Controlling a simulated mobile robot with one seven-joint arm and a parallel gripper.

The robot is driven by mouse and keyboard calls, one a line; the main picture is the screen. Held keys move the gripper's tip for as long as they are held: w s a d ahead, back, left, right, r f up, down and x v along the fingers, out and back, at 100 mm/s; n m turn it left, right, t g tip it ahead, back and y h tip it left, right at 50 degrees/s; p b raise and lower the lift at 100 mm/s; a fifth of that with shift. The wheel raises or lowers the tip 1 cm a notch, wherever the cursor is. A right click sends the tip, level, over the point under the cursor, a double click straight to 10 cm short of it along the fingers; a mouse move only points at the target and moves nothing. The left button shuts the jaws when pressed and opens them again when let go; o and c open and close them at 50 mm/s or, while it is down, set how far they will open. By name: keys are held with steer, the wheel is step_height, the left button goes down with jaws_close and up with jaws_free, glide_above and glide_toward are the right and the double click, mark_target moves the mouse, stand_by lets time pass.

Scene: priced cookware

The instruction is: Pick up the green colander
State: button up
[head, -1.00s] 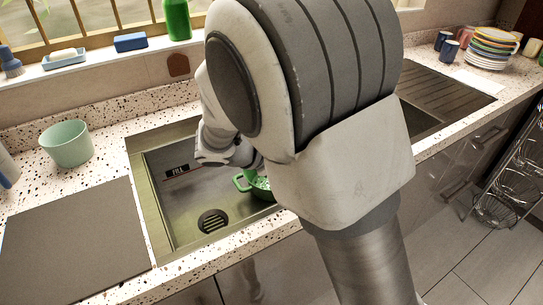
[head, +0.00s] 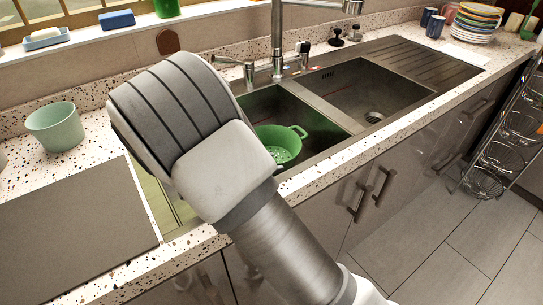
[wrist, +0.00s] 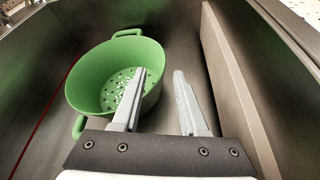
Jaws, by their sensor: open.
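The green colander (head: 280,145) sits in the left part of the double sink, partly hidden behind my arm in the head view. In the wrist view the colander (wrist: 112,72) stands in the basin at the left, with one handle toward the top and one at the lower left. My gripper (wrist: 160,82) is open and empty. Its left finger overlaps the colander's right rim in the picture, and its right finger is to the right over the basin floor. I cannot tell whether the left finger touches the colander. The head view hides my gripper behind the arm.
The sink divider (wrist: 232,95) stands close to the right of the fingers. The right basin (head: 375,90) is empty. A faucet (head: 277,50) rises behind the sink.

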mark_target(288, 161)
steer(key=shift+w+d+f, duration=0.1)
steer(key=shift+d+f, duration=0.05)
steer(key=shift+f, duration=0.35)
steer(key=b+x, duration=0.1)
steer(key=x, duration=0.6)
steer(key=shift+b, duration=0.35)
jaws_close()
